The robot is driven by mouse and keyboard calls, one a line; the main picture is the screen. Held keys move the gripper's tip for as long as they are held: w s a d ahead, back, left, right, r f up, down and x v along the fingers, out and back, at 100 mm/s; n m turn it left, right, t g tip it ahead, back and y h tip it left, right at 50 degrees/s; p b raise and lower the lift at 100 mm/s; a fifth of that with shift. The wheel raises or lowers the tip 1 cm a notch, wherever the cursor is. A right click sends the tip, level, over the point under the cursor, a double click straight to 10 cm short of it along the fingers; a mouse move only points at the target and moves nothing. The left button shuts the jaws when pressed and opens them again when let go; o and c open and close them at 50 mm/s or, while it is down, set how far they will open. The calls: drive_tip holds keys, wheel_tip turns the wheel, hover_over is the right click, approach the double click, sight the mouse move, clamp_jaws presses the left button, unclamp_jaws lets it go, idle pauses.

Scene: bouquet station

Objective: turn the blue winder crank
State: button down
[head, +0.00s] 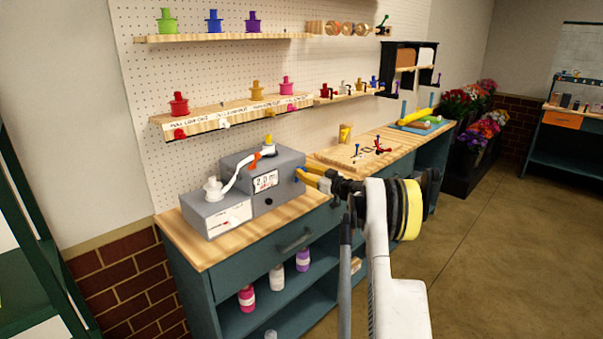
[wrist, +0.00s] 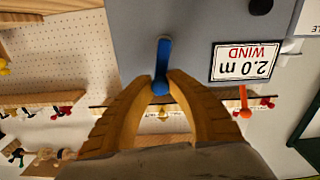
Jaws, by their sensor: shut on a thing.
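The grey winder box (head: 285,166) stands on the wooden bench and carries a sign reading "2.0 m". In the wrist view the sign (wrist: 245,62) is upside down and also reads "WIND". The blue winder crank (wrist: 163,60) is on the box's face, with its rounded knob end between my yellow fingertips. My gripper (wrist: 160,82) is shut on that knob end. In the head view my gripper (head: 312,178) reaches the right part of the box's front and hides the crank.
A white spool (head: 213,189) sits on a lower grey box (head: 216,215) left of the winder, with a white ribbon leading to an orange part (head: 254,161). Shelves of coloured spools (head: 286,87) hang above. A wooden board (head: 350,156) with small parts lies to the right.

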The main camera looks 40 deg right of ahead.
drive_tip(key=shift+d+f+m, duration=0.2)
drive_tip(key=shift+d+m, duration=0.05)
drive_tip(key=shift+m, duration=0.4)
drive_tip(key=shift+d+f+m, duration=0.15)
drive_tip(key=shift+d+m, duration=0.1)
drive_tip(key=shift+m, duration=0.4)
drive_tip(key=c, duration=1.3)
unclamp_jaws()
drive_tip(key=shift+w, duration=0.1)
drive_tip(key=shift+s+d, duration=0.1)
drive_tip(key=shift+s, duration=0.25)
drive_tip(key=s, duration=1.1)
drive_tip(key=shift+s+d, duration=0.2)
drive_tip(key=shift+d, duration=0.2)
